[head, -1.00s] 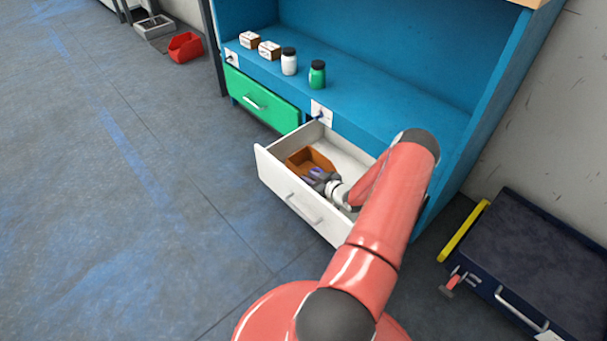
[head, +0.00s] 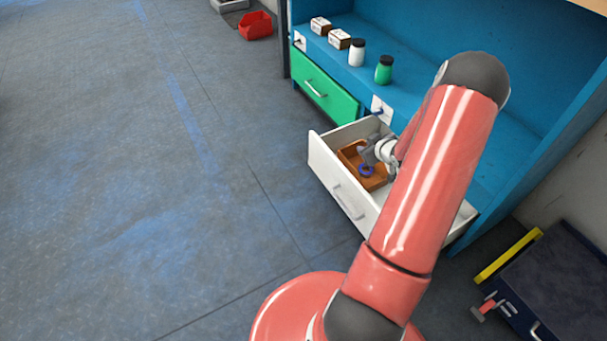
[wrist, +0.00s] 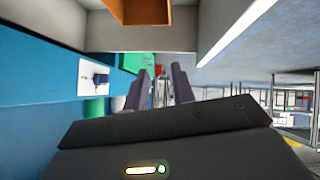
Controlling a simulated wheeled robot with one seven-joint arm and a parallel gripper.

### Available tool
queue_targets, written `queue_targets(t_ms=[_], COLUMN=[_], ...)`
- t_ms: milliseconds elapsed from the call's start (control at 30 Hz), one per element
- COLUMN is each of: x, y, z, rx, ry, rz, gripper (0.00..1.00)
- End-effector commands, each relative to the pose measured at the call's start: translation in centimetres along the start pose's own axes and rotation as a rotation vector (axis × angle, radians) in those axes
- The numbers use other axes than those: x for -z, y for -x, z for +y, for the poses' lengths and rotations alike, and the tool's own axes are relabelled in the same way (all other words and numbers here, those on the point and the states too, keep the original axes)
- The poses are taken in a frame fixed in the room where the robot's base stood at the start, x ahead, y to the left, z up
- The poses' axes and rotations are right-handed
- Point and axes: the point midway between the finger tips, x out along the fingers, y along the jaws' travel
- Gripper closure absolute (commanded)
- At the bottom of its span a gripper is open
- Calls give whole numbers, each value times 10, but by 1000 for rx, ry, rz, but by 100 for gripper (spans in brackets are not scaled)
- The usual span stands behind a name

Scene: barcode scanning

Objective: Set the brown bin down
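The brown bin (head: 376,184) sits inside the open white drawer (head: 338,188), toward its left end in the head view. My gripper (head: 367,164) is at the bin, in front of part of it in the head view. A small blue-purple patch shows at the gripper's end. In the wrist view the bin (wrist: 148,12) shows only at the top edge, off to the side of the fingers. The two fingers (wrist: 160,88) are spread there, with a clear gap and nothing held between them. My arm hides the right part of the drawer.
A green drawer (head: 322,90) is shut to the left. The blue shelf (head: 432,112) above carries two small boxes, a white jar (head: 357,52) and a green jar (head: 383,70). A dark cart (head: 560,285) stands at the lower right. The floor at left is clear.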

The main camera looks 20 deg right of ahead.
Motion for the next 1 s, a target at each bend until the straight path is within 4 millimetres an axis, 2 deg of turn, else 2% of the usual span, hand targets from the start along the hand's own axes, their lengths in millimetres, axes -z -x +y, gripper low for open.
queue_targets(t_ms=[33, 200, 267, 400, 500, 600, 733, 900, 1000], x=[31, 107, 131, 175, 196, 207, 206, 186, 173], y=[13, 63, 85, 143, 188, 235, 294, 357, 380], z=[-2, -20, -32, -69, -102, -139, -190, -248, -270], rx=[-26, -114, -142, -190, -202, -189, -131, -8, 57], ry=[35, 72, 70, 40, 0, -49, -119, -191, -214], rz=[-40, -169, -202, -262, -290, -310, -332, -363, -379], gripper=[75, 75, 75, 75, 75, 75, 75, 75, 75])
